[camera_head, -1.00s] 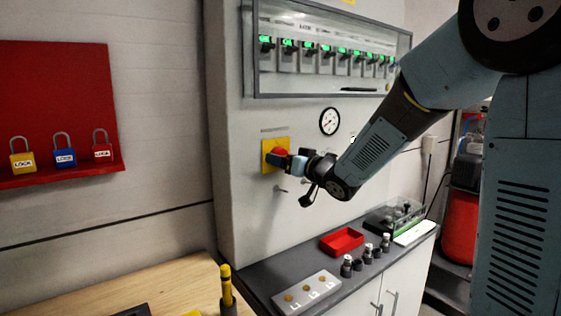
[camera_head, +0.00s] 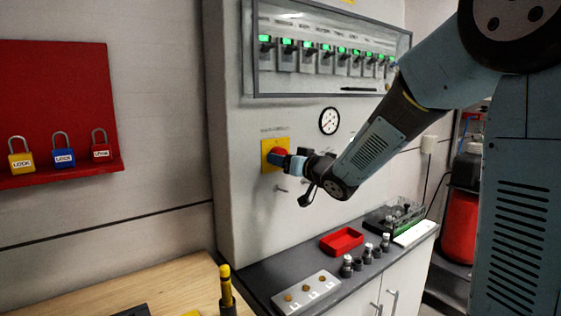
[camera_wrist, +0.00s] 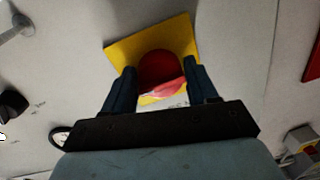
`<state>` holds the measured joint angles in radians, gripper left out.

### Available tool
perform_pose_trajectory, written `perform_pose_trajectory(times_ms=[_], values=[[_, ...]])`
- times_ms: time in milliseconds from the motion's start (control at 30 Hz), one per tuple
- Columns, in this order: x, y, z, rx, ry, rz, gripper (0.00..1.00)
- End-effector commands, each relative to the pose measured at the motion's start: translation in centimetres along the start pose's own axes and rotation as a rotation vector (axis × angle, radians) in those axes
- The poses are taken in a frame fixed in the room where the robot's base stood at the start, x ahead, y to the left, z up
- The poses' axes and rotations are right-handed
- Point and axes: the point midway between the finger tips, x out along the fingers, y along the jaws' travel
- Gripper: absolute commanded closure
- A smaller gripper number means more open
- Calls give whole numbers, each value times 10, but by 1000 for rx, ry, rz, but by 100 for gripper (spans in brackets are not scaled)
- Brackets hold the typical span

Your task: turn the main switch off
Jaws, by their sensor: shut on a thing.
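The main switch is a red rotary knob (camera_wrist: 158,66) on a square yellow plate (camera_wrist: 120,52), fixed to the grey cabinet front. In the head view its yellow plate (camera_head: 267,146) shows left of my wrist, with a little of the red knob (camera_head: 279,150) above the fingers. My gripper (camera_head: 277,158) is at the knob. In the wrist view its two dark fingers (camera_wrist: 160,82) stand on either side of the red knob, shut on it. The yellow plate looks tilted in the wrist view. The fingers partly hide the knob, and I cannot read its marks.
Breakers with green lights (camera_head: 312,47) sit behind a clear panel above. A round gauge (camera_head: 329,121) is right of the switch. Below, a counter carries a red tray (camera_head: 342,241) and fuse-like parts. Padlocks (camera_head: 64,156) stand on a red board at left.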

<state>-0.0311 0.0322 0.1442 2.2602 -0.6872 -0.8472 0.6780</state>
Motion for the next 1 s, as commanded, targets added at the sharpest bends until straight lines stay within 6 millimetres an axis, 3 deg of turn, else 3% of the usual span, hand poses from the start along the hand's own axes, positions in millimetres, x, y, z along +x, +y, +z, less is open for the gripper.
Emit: perform_pose_trajectory(times_ms=[367,1000], values=[[-2,2,0,-182,-15,1,73],[-3,3,-2,-782,-59,10,73]])
